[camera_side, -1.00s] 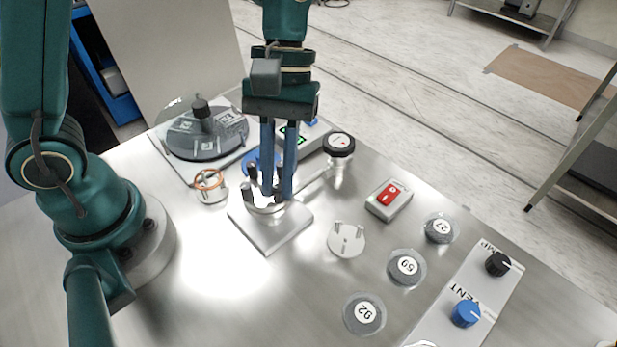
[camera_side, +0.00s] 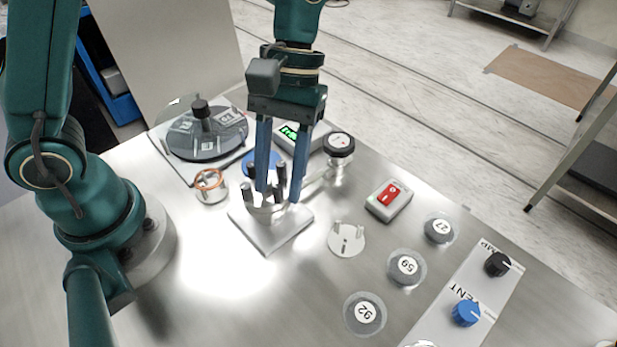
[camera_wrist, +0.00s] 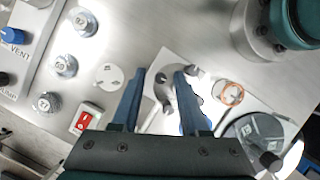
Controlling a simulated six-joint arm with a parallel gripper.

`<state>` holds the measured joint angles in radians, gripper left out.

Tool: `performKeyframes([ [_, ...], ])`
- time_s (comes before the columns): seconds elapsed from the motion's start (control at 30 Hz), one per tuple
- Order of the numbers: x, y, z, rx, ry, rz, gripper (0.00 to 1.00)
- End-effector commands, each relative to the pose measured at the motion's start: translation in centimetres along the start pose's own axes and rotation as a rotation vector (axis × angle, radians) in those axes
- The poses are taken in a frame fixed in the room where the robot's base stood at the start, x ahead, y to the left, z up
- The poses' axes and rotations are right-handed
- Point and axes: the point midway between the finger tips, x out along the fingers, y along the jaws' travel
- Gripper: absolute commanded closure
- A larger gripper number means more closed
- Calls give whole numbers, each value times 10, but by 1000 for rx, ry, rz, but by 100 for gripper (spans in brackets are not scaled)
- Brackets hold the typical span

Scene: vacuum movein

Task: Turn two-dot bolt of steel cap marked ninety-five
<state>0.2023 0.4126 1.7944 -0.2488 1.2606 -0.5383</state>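A steel fitting with several dark upright bolts (camera_side: 248,189) stands on a square metal plate (camera_side: 272,236), left of the table's middle. The plate also shows in the wrist view (camera_wrist: 152,122). I cannot read a ninety-five or make out bolt dots there. My gripper (camera_side: 277,198) points down over this fitting, its two blue fingers apart with bolts showing between and beside them. The wrist view also shows the fingers (camera_wrist: 160,72) spread over the fitting, holding nothing that I can see. The fingers hide part of the fitting.
Three round numbered caps (camera_side: 364,313) lie to the right, near a white pinned disc (camera_side: 347,240) and a red switch (camera_side: 389,199). A copper-coloured ring (camera_side: 209,179) on a holder and a dark round turntable (camera_side: 207,136) stand left. A black-knobbed valve (camera_side: 339,144) is behind.

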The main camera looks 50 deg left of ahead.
Motion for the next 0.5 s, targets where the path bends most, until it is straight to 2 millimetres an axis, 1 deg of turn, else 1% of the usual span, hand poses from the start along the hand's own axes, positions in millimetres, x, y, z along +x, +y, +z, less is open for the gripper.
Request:
performKeyframes([
  [0.27, -1, -1, -1, 0, 2, -2, 52],
  [0.37, -6, 0, -1, 0, 4, -1, 52],
  [0.5, -23, 0, -2, 0, 6, 1, 52],
])
